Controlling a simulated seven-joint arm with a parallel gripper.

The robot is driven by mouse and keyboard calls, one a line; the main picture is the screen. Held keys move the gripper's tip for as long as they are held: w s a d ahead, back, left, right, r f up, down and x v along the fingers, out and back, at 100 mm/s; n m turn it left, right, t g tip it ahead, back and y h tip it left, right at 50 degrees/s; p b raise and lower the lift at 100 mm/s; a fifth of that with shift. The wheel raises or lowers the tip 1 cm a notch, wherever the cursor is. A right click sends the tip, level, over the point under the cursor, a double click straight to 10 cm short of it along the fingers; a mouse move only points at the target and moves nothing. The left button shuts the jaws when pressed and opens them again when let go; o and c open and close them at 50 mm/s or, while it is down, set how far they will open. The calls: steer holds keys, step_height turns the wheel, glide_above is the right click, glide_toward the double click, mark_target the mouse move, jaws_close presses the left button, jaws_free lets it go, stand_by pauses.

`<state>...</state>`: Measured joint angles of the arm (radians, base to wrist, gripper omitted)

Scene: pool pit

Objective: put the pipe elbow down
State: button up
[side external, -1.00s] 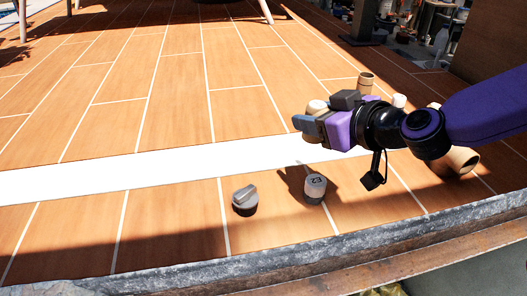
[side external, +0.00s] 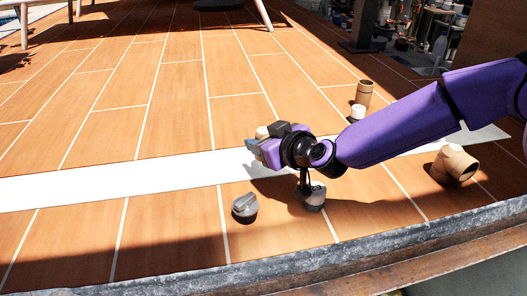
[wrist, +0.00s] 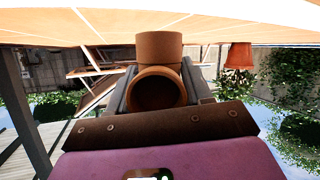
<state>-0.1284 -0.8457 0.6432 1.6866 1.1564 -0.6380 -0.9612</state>
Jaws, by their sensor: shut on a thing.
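The pipe elbow (wrist: 158,48) is brown with a round open end that faces the wrist camera. It sits between the two fingers of my gripper (wrist: 155,90), which is shut on it. In the side external view my gripper (side external: 260,147) is over the white strip, left of centre in reach of the arm. Only a small tan part of the elbow (side external: 262,132) shows there, behind the fingers. The elbow seems to be held above the floor; its exact height cannot be told.
A grey knob (side external: 244,208) and a grey-and-white cylinder (side external: 314,201), partly hidden by my wrist, lie in front. A tan pipe piece (side external: 364,93), a white-topped piece (side external: 357,112) and a tan pipe tee (side external: 454,164) stand to the right. The white strip's left part (side external: 110,182) is clear.

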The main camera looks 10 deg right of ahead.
steer(key=shift+w+a+f, duration=0.15)
steer(key=shift+f, duration=1.55)
steer(key=shift+f, duration=0.65)
steer(key=o, duration=1.1)
steer(key=shift+f, duration=0.15)
steer(key=shift+r, duration=0.35)
steer(key=v, duration=1.2)
steer(key=shift+r, duration=0.45)
